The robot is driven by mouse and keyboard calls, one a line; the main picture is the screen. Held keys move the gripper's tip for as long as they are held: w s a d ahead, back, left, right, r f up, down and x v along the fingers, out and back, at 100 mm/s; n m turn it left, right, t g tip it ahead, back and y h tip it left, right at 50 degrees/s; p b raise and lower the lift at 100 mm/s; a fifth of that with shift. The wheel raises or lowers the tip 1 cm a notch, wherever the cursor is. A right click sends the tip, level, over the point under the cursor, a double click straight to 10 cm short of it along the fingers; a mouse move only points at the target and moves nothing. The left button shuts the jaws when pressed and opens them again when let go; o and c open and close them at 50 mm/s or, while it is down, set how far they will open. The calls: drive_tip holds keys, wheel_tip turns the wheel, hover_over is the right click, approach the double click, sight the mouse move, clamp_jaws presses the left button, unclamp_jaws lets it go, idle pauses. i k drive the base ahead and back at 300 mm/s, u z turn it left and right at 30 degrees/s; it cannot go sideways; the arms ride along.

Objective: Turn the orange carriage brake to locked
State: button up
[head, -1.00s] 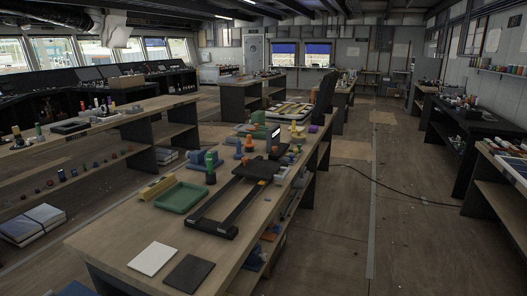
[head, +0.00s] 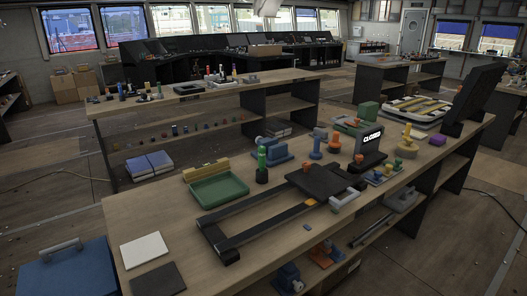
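A dark flat carriage (head: 326,181) sits on a black two-rail frame (head: 228,252) on the wooden bench, at the far right end of the rails. A small orange part (head: 310,202) shows at the carriage's near edge; it looks like the carriage brake, but it is too small to tell its setting. A pale grey handle (head: 344,199) is beside the carriage on its right. Orange knobs (head: 335,142) also stand behind the carriage on other fixtures. My gripper is not in view.
A green tray (head: 218,190), a green-topped dark post (head: 262,168) and a lit "CLOSED" sign (head: 372,137) stand around the rails. White (head: 144,250) and dark (head: 158,280) squares lie at the bench's near left. A blue case (head: 68,270) is at lower left.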

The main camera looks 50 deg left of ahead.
sight(305, 166)
drive_tip(key=u, duration=0.85)
drive_tip(key=i, duration=0.9)
drive_tip(key=u, duration=0.8)
